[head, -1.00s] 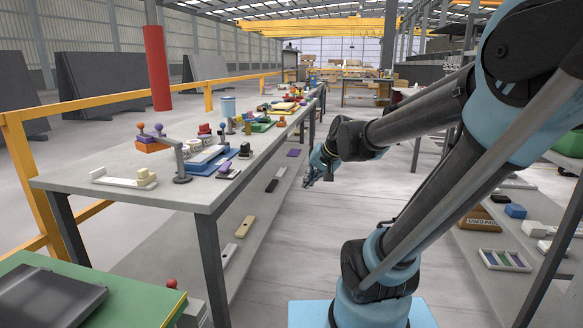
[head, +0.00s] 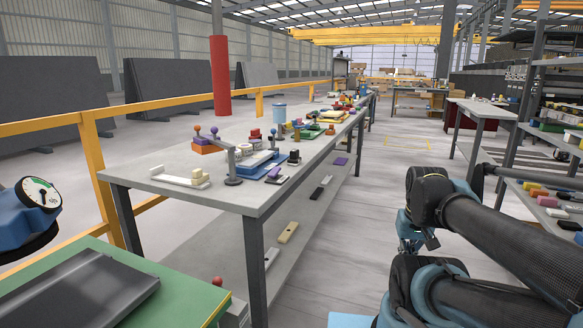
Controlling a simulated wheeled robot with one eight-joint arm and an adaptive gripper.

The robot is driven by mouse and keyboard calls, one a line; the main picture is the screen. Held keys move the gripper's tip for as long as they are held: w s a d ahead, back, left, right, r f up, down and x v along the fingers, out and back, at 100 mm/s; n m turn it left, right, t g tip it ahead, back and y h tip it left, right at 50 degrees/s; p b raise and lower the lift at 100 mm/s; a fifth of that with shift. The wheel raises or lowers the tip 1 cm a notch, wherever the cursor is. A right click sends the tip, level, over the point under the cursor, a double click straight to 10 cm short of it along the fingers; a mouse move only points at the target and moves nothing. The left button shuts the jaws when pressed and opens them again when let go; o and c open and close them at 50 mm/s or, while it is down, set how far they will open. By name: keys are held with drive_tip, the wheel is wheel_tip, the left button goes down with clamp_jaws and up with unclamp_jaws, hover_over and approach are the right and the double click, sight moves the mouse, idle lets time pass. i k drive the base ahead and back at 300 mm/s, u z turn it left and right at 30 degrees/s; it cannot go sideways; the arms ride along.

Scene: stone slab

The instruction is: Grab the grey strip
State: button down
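A pale grey strip (head: 271,257) lies on the lower shelf under the long table, partly behind the front table leg. It may be the grey strip, but it is small and I cannot be sure. My gripper (head: 411,244) hangs to the right of the table, over the floor and apart from the strips. Its fingers are small and partly covered by my arm, so their opening is unclear. I see nothing held in it.
The long grey table (head: 140,178) carries many small objects, including a white tray (head: 180,177). A black piece (head: 316,193) lies farther along its lower shelf. A green-topped bench (head: 190,306) stands front left. The floor (head: 375,195) right of the table is clear.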

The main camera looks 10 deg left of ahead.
sight(257, 159)
drive_tip(key=z, duration=0.5)
drive_tip(key=i, duration=0.65)
drive_tip(key=u, duration=1.9)
